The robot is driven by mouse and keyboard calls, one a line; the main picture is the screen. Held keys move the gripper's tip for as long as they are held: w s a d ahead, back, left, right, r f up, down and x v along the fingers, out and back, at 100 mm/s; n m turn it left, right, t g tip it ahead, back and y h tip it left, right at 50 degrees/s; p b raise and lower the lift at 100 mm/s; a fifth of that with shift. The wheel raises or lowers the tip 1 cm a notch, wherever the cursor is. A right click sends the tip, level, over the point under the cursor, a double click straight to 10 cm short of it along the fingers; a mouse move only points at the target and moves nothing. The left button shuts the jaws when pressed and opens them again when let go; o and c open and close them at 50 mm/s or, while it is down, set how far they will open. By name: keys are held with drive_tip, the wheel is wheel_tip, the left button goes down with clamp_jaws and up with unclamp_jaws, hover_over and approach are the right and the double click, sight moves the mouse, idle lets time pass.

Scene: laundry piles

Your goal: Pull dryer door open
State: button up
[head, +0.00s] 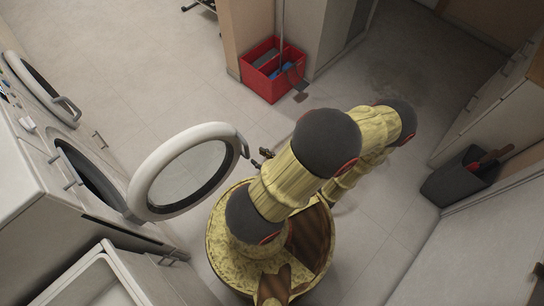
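A white front-loading machine (38,185) stands at the left. Its round door (148,160), a white ring with a glass window, is swung wide open toward my base and bares the dark drum opening (88,180). The door's dark handle (243,146) is on its far right edge. A second machine's round door (32,82) also stands open at the upper left; I cannot tell which machine is the dryer. My gripper (264,154) shows only as a small dark part just right of the handle, mostly hidden behind my arm. Contact and finger opening are unclear.
A red bucket (262,86) with a mop stands by the wall corner at the back. A dark bin (462,180) stands by the right-hand cabinets. A white basin (88,285) is at the lower left. The tiled floor between is clear.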

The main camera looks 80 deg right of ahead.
drive_tip(key=shift+v, duration=2.35)
drive_tip(key=shift+c, duration=0.5)
